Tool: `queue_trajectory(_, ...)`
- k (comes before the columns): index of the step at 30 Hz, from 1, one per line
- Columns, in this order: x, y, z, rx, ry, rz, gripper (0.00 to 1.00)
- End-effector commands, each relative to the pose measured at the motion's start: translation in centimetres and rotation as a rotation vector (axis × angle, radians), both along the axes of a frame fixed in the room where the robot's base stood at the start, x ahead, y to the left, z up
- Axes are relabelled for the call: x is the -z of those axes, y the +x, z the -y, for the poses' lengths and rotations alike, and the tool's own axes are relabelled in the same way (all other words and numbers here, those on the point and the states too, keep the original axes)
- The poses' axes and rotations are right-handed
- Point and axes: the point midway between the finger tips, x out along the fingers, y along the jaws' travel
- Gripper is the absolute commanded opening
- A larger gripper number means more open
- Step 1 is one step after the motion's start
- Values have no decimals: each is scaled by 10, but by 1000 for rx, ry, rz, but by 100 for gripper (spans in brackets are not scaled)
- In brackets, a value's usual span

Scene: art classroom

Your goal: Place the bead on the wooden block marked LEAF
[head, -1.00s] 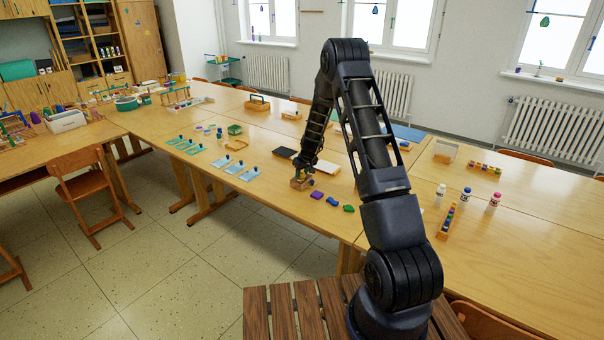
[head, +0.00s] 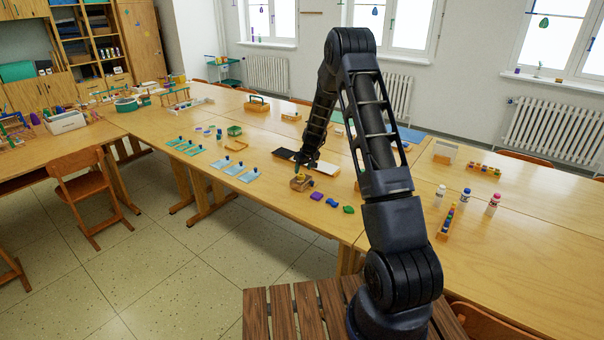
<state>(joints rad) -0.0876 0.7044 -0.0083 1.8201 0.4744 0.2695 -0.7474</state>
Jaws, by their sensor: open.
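A small wooden block (head: 301,185) stands near the front edge of the long table. A small yellowish spot, perhaps the bead, shows on its top, but it is too small to be sure. No LEAF marking can be read from here. My gripper (head: 305,169) is open, just above and behind the block in the picture, apart from it as far as I can tell. Nothing shows between its fingers. To the right of the block lie small purple (head: 317,196), blue (head: 332,203) and green (head: 349,209) pieces.
Light blue cards (head: 229,169) with dark knobs lie to the left. Paint bottles (head: 466,196) and a bead rack (head: 446,220) stand to the right. The front right tabletop is mostly clear.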

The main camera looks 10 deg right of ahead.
Motion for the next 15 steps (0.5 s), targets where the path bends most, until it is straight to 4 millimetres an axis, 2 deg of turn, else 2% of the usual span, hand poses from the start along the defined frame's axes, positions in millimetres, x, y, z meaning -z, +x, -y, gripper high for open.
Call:
queue_trajectory(6,-37,-13,6,0,0,2,54)
queue_trajectory(15,-66,-25,11,0,0,1,54)
